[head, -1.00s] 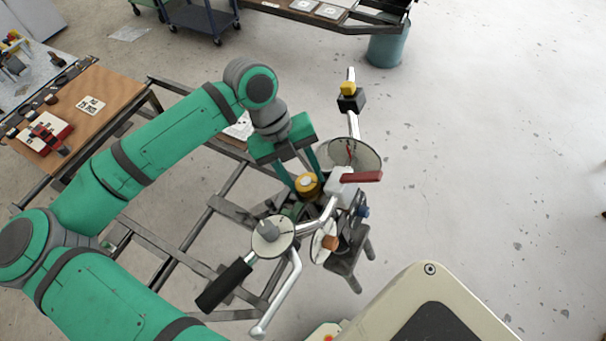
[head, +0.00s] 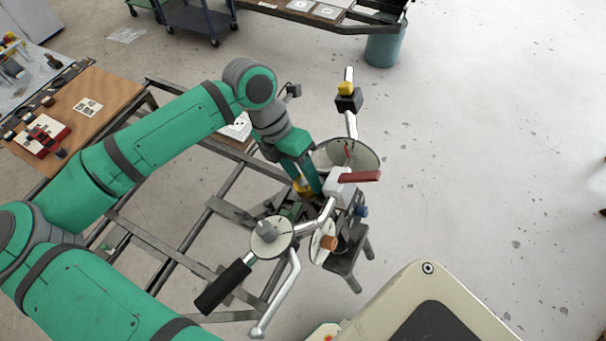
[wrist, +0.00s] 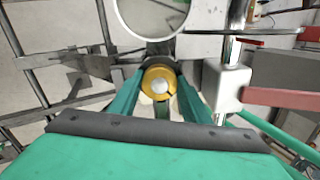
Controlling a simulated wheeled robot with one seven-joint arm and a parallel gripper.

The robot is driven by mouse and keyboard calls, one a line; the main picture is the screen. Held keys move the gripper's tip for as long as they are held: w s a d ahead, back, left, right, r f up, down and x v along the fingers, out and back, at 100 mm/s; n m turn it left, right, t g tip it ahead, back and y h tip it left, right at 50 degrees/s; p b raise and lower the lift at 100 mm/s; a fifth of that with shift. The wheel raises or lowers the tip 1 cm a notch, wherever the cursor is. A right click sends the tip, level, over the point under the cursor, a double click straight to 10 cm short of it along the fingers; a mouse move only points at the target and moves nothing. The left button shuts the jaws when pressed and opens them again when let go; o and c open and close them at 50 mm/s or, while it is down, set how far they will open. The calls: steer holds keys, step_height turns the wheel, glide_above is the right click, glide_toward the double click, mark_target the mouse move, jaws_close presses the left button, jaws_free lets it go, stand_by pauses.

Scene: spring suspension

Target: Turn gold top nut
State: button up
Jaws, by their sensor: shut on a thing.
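The gold top nut (wrist: 158,84) is a round brass-coloured cap with a pale centre, and in the wrist view it sits between my two green fingers. In the head view only a sliver of the gold nut (head: 301,187) shows, mostly hidden behind the fingers. My gripper (head: 306,186) reaches down onto it from above and is shut on it. In the wrist view my gripper (wrist: 160,92) has one finger on each side of the nut.
Close to the right stand a white clamp block with a red lever (head: 359,177) and a round dial plate (head: 348,154). A lower disc (head: 271,239) and a black-handled crank (head: 222,287) are in front. Open floor lies to the right.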

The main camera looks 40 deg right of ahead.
steer(key=m, duration=0.4)
steer(key=shift+s+a+m, duration=0.1)
steer(key=shift+s+m, duration=0.05)
steer(key=shift+m, duration=0.25)
stand_by(0.4)
steer(key=o, duration=1)
steer(key=shift+o, duration=0.2)
steer(key=shift+r, duration=0.1)
steer(key=v, duration=1)
steer(key=shift+r, duration=0.25)
